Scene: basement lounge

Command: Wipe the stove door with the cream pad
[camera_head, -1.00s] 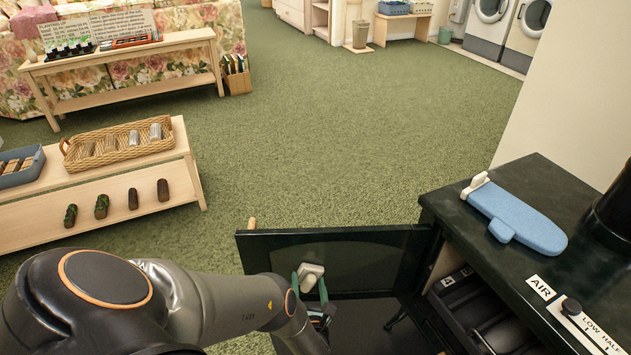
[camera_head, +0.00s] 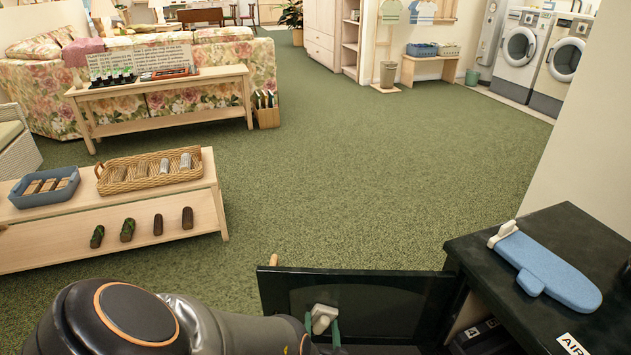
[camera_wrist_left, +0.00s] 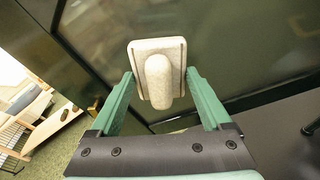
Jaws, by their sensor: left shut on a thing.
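The cream pad (camera_head: 322,318) is a small pale block with a rounded grip, held upright by my left gripper (camera_wrist_left: 160,82). The green fingers stand on either side of the grip in the left wrist view, where the pad (camera_wrist_left: 157,68) faces the dark door pane. The stove door (camera_head: 395,303) stands swung open, black-framed with a dark panel. The pad is in front of its inner face, toward its left part; I cannot tell whether they touch. In the head view my left arm hides much of the gripper. My right gripper is not seen.
A blue padded board (camera_head: 548,272) with a white end lies on the black stove top (camera_head: 600,235) at right. A low wooden shelf (camera_head: 205,212) with a wicker basket (camera_head: 118,180) and blue tray (camera_head: 62,194) stands at left. Green carpet between is clear.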

